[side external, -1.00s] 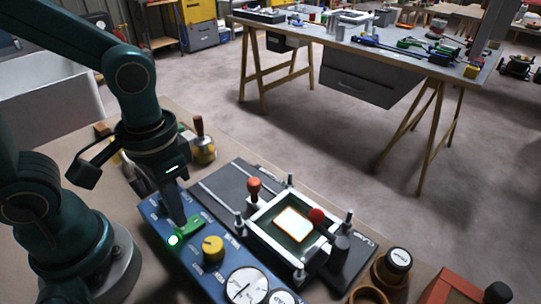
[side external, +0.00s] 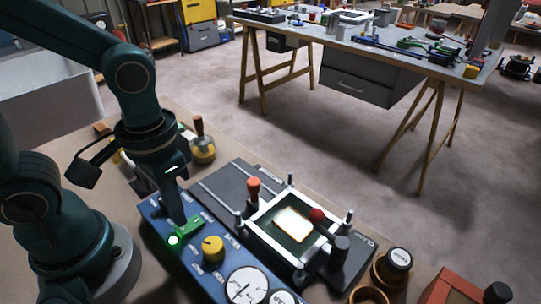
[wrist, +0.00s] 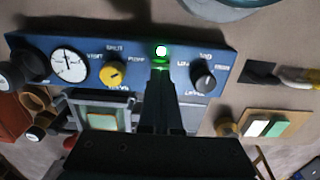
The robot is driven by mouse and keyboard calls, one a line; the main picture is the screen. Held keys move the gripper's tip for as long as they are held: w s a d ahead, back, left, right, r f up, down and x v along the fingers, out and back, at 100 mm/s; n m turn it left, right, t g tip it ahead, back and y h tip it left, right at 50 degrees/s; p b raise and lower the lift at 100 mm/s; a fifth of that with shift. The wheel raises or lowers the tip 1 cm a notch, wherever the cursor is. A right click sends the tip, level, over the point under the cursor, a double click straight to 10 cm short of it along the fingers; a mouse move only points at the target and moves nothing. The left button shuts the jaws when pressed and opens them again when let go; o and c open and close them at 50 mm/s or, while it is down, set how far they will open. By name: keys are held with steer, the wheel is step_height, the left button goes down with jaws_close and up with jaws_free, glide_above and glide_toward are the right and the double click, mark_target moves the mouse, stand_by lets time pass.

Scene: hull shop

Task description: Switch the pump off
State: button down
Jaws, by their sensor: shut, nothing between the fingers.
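The blue control panel (side external: 150,216) lies beside the arm, and it also runs across the wrist view (wrist: 30,44). Its green switch (side external: 192,227) sits next to a brightly lit green lamp (side external: 173,240); the lamp also shows in the wrist view (wrist: 161,50). My gripper (side external: 180,223) is shut and empty, pointing down with its tips at the green switch. In the wrist view the fingers (wrist: 161,75) cover most of the switch, so contact and the switch's exact position cannot be told.
A yellow knob (side external: 213,248) and a round gauge (side external: 248,286) sit along the panel. A black knob (wrist: 204,81) is on the other side of my fingers. A framed fixture with a red-knobbed lever (side external: 317,215) stands behind the panel.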

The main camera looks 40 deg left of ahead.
step_height(320, 180, up, 7)
stand_by(0.8)
steer(key=a+t, duration=0.1)
steer(key=t, duration=0.1)
steer(key=w+a+t, duration=0.1)
steer(key=r+t, duration=0.1)
steer(key=t, duration=0.1)
steer(key=shift+w+a+t, duration=0.3)
steer(key=shift+w+a, duration=0.05)
steer(key=shift+a, duration=0.05)
